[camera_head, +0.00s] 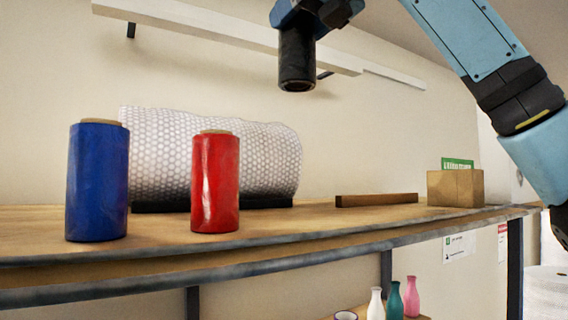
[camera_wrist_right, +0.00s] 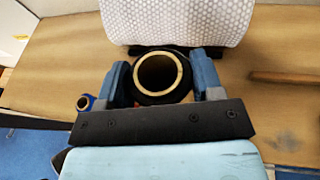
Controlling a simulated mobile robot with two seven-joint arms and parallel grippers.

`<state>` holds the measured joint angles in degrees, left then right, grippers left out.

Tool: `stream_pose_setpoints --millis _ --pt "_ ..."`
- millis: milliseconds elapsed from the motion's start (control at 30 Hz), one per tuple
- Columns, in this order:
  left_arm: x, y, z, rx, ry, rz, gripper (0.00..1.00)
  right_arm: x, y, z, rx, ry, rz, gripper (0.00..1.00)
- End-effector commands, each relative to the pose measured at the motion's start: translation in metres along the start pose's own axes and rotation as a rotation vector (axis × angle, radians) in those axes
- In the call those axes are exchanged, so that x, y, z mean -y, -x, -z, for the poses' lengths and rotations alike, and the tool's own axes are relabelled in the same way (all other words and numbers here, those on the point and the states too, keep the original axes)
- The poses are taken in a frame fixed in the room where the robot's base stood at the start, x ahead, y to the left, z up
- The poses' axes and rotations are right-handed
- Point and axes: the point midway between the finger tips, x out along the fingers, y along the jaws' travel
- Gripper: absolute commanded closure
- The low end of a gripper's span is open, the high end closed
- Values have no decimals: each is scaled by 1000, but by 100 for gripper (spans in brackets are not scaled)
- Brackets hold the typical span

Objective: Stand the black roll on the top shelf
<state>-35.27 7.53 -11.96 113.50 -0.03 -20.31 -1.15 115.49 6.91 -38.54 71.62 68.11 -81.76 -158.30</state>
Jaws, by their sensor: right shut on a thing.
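The black roll (camera_head: 297,62) hangs upright in the air above the top shelf (camera_head: 290,229) in the head view. My right gripper (camera_head: 303,22) is shut on its upper part. The right wrist view looks down on the black roll (camera_wrist_right: 163,78), with its pale core ring facing up between the two fingers. A blue roll (camera_head: 97,181) and a red roll (camera_head: 215,182) stand upright on the shelf, to the left of and below the held roll. My left gripper is in neither view.
A large bubble-wrap roll (camera_head: 272,160) lies at the back of the shelf on a dark base. A wooden bar (camera_head: 376,200) and a small carton (camera_head: 455,188) sit to the right. The shelf front right of the red roll is clear. Bottles (camera_head: 411,297) stand below.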

Motion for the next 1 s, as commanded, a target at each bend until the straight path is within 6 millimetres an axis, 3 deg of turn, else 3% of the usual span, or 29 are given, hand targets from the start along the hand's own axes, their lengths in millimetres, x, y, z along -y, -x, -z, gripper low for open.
stream_pose_setpoints --millis 167,600,1000 --pt "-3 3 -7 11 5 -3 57 1 -9 28 -2 1 -1 75" --pt "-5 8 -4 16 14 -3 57 0 -41 134 -2 0 -1 75" --pt "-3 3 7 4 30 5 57 0 -54 172 -1 0 -1 75"
